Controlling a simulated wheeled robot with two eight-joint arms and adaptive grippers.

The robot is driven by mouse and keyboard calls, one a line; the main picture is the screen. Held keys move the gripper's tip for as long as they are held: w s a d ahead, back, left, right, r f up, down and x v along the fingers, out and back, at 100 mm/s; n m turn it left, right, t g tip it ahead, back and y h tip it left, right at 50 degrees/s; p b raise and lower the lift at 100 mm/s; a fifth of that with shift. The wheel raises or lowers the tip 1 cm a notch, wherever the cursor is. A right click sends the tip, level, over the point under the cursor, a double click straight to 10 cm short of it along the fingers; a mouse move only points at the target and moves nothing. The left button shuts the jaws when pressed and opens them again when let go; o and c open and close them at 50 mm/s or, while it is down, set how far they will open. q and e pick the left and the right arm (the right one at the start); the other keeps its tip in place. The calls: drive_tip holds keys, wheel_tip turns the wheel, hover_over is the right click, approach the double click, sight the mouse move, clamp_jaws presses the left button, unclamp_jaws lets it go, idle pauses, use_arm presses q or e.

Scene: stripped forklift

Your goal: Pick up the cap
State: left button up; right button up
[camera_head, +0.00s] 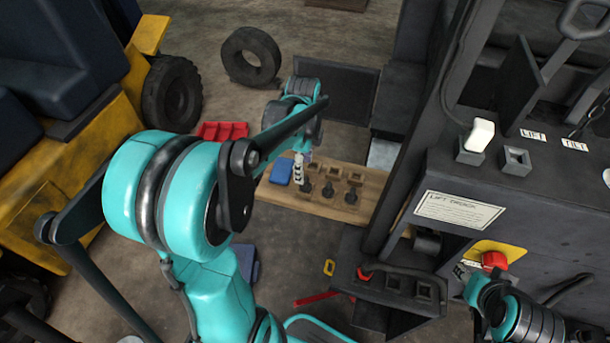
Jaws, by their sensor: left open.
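I cannot tell for certain which thing is the cap. A white, cap-like piece (480,134) sits upright on a small grey holder on the dark forklift panel, right of centre. Several small black pieces (328,189) stand in square holders on a wooden board (279,192) near the middle. My left gripper (299,178) is small in view, over the left part of this board, beside the black pieces. It is open, and I see nothing in it. My right arm shows at the bottom right, but I cannot make out its gripper.
A blue block (281,172) lies on the board's left end. A red tray (222,131) and a loose tyre (250,56) lie on the floor behind. The forklift panel (455,165), with a red knob (495,260), fills the right. A yellow vehicle (95,160) stands left.

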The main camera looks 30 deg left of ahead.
sight(305, 180)
use_arm(q)
wheel_tip(305, 180, down, 2)
drive_tip(key=shift+s+d+f+b, duration=0.1)
drive_tip(key=shift+d+b, duration=0.05)
drive_tip(key=shift+b, duration=0.15)
drive_tip(key=f+b, duration=0.1)
drive_tip(key=f, duration=0.1)
drive_tip(key=f+b, duration=0.1)
drive_tip(key=f, duration=0.1)
drive_tip(key=shift+d+f, duration=0.2)
drive_tip(key=shift+f, duration=0.2)
drive_tip(key=shift+r, duration=0.1)
drive_tip(key=c, duration=1.1)
